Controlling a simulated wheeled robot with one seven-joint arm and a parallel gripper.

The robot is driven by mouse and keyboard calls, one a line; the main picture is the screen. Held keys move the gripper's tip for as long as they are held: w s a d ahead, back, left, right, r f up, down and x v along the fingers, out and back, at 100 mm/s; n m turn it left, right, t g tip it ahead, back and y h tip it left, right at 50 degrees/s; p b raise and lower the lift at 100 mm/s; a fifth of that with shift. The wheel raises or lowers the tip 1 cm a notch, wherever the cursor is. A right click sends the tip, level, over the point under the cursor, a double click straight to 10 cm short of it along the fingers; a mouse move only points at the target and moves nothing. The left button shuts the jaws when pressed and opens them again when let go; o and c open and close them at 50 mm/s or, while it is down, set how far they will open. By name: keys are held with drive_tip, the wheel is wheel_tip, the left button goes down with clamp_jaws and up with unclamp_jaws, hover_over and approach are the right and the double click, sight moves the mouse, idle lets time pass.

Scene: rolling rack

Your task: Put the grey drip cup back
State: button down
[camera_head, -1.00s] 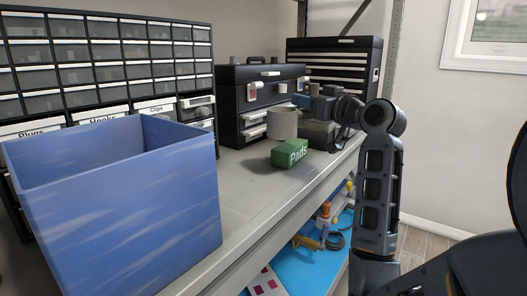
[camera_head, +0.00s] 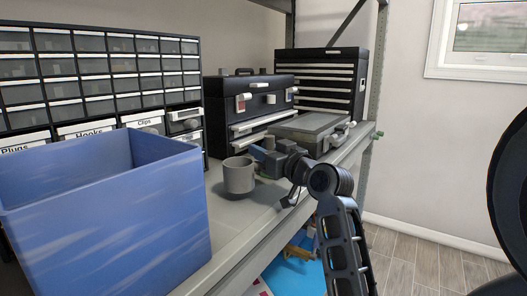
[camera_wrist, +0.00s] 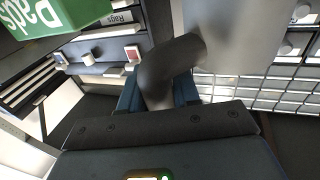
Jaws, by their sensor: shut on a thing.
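The grey drip cup (camera_head: 239,176) is upright over the shelf, between the blue bin and my arm in the head view. I cannot tell whether its base touches the shelf. In the wrist view the cup (camera_wrist: 232,35) is a blurred grey wall at top right, with its dark curved handle (camera_wrist: 172,66) running between my fingers. My gripper (camera_head: 261,160) is at the cup's right side. In the wrist view my gripper (camera_wrist: 158,92) is shut on the handle. The fingertips are partly hidden behind the handle.
The blue bin (camera_head: 110,220) stands left on the grey shelf (camera_head: 240,214), before the labelled drawers (camera_head: 100,75). A black toolbox (camera_head: 250,105), a grey case (camera_head: 309,128) and a drawer chest (camera_head: 318,80) stand behind. A green Pads box (camera_wrist: 55,18) shows in the wrist view.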

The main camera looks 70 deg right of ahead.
drive_tip(key=shift+f+b, duration=0.35)
drive_tip(key=shift+f, duration=0.25)
drive_tip(key=c, duration=0.8)
unclamp_jaws()
drive_tip(key=shift+f, duration=0.15)
drive_tip(key=shift+r, duration=0.3)
drive_tip(key=v, duration=1.2)
drive_tip(key=shift+r+p, duration=0.35)
drive_tip(key=shift+r, duration=0.15)
